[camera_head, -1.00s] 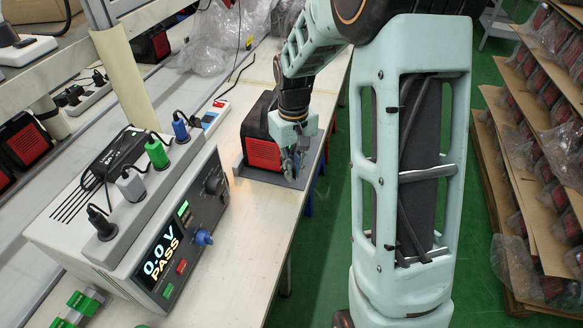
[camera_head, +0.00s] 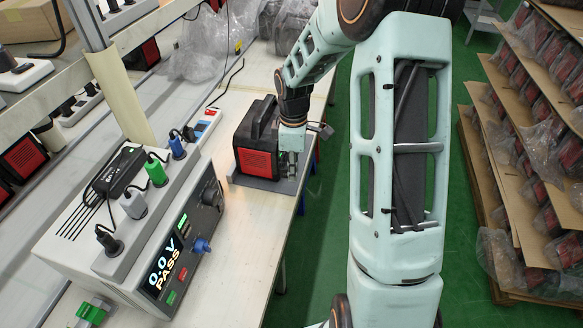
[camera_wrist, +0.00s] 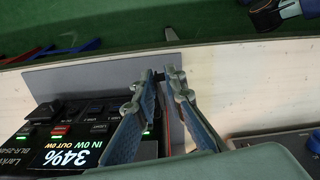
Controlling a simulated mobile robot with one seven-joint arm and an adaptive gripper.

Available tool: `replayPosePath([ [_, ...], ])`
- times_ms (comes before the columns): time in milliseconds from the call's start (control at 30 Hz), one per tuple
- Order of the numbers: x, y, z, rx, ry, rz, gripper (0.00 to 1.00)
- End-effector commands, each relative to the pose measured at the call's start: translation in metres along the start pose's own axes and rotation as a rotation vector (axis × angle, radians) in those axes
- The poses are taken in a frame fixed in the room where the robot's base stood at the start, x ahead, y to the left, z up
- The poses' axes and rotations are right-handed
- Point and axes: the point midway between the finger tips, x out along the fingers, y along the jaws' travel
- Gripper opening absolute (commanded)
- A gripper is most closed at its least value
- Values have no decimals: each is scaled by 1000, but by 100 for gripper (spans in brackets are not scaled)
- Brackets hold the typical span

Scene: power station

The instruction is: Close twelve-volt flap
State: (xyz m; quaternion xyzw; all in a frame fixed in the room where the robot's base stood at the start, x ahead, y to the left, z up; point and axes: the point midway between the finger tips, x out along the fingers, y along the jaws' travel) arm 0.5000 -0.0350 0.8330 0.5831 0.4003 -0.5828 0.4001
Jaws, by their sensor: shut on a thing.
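The black and red power station (camera_head: 256,148) stands on a grey plate (camera_head: 236,180) on the bench. Its control face shows in the wrist view, with a lit display (camera_wrist: 68,155) reading 34%. My gripper (camera_head: 289,172) is low at the station's right side in the head view. In the wrist view my gripper (camera_wrist: 163,75) has its fingers pointing down past the right end of that face, tips close together. I cannot make out clearly what lies between them. The twelve-volt flap cannot be told apart here; the fingers may hide it.
A grey tester (camera_head: 150,235) with a PASS display and several plugs stands at the near left of the bench. Plastic wrap (camera_head: 210,45) lies at the back. Cardboard racks (camera_head: 540,130) stand at the right, beyond the green floor (camera_head: 320,225).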

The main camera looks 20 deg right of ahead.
Motion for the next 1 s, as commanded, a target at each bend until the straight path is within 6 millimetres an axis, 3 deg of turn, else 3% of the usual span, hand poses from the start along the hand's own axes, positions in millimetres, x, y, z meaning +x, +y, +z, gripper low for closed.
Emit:
replayPosePath([
  [600, -3, 20, 0, -539, 1, -3, 0],
  [1000, -1, 26, -2, -706, -1, -3, 0],
])
